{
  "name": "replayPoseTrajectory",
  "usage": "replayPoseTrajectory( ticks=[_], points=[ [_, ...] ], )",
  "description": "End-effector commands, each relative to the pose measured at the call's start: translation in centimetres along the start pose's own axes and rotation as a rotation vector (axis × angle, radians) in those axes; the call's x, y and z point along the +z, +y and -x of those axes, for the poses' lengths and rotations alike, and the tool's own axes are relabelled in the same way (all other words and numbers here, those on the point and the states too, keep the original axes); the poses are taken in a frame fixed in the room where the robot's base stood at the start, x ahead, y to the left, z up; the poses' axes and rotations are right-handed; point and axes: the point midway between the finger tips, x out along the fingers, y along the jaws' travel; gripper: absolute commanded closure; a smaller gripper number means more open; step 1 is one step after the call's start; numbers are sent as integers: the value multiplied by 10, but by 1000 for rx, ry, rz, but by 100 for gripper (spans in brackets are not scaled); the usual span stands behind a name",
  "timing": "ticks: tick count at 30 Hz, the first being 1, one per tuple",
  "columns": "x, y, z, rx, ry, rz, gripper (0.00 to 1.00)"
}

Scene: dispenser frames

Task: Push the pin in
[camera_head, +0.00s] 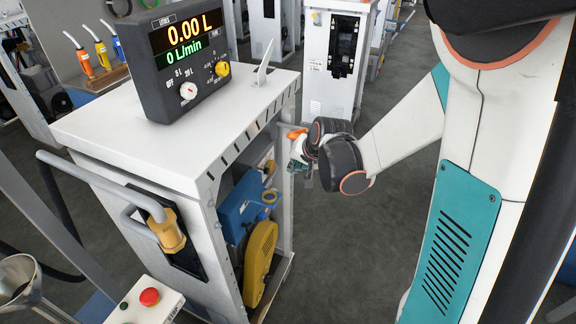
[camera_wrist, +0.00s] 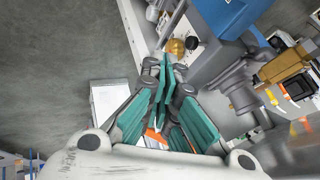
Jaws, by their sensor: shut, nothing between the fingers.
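My gripper (camera_wrist: 165,62) is shut and empty, its teal fingers together. In the wrist view its tips are just short of a round brass-coloured knob (camera_wrist: 175,47), with a dark knob (camera_wrist: 192,43) beside it. I cannot tell whether the tips touch the brass knob, nor whether that knob is the pin. In the head view my gripper (camera_head: 299,160) is at the open right side of the white dispenser cabinet (camera_head: 150,150), near its upper far corner. Its fingertips are small and partly hidden there by my wrist. No pin can be made out clearly in that view.
Inside the cabinet are a blue unit (camera_head: 238,205) and a yellow housing (camera_head: 260,262). A display box (camera_head: 185,55) reading 0.00 L stands on top. Another white cabinet (camera_head: 335,60) stands behind. Grey floor (camera_head: 350,250) is clear to the right.

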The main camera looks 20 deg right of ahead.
Motion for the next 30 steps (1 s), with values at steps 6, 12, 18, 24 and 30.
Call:
replayPoseTrajectory(
  ticks=[6,12,18,24,30],
  points=[
    [2,1,-45,-1,-1,2,100],
    [2,1,-83,-1,-1,1,100],
    [2,-21,-99,-1,-1,3,100],
    [1,-34,-104,0,0,1,100],
    [0,-36,-104,0,1,1,100]
  ],
)
